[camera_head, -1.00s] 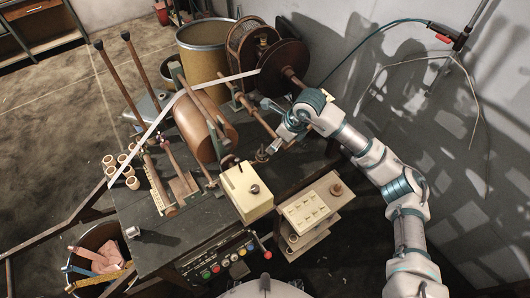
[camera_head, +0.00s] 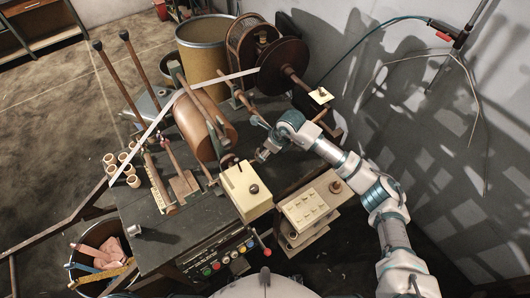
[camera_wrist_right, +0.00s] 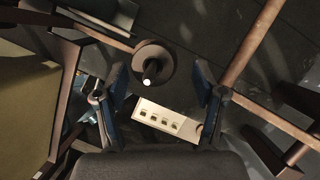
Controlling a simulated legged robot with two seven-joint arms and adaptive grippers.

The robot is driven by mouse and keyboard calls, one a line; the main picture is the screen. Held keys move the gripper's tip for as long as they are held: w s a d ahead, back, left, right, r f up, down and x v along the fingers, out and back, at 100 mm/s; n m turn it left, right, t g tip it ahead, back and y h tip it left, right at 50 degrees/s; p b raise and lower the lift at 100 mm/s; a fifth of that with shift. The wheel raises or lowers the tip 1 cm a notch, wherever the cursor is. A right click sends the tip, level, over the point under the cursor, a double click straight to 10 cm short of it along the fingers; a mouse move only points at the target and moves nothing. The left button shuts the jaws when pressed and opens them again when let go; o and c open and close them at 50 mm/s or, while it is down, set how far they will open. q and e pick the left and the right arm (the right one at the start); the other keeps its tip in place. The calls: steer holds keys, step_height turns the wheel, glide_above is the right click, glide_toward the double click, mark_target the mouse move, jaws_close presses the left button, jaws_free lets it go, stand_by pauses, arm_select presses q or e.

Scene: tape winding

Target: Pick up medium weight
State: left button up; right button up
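My right gripper (camera_head: 262,155) is low over the bench, just above the cream box. In the right wrist view its two blue-dark fingers (camera_wrist_right: 160,92) are spread apart with nothing held. A round grey-brown weight (camera_wrist_right: 155,58) with a dark upright post and pale tip shows between and beyond the fingertips, with gaps on both sides. In the head view the gripper hides it. A dark round knob or weight (camera_head: 254,189) sits on the cream box (camera_head: 242,203). My left gripper is out of view.
A copper-coloured drum (camera_head: 200,128) with a pale tape stands left of the gripper. A control panel (camera_head: 222,262) is at the front. A grey wall closes the right side.

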steer(key=shift+s+a, duration=0.1)
steer(key=shift+a, duration=0.75)
jaws_close()
steer(key=shift+d+r, duration=0.1)
steer(key=shift+d, duration=0.15)
steer(key=shift+d+r, duration=0.1)
steer(key=shift+r, duration=0.2)
steer(key=r, duration=0.6)
steer(key=r+b, duration=0.1)
steer(key=r, duration=0.1)
steer(key=shift+a+r, duration=0.25)
steer(key=shift+r, duration=0.35)
steer(key=shift+d, duration=0.1)
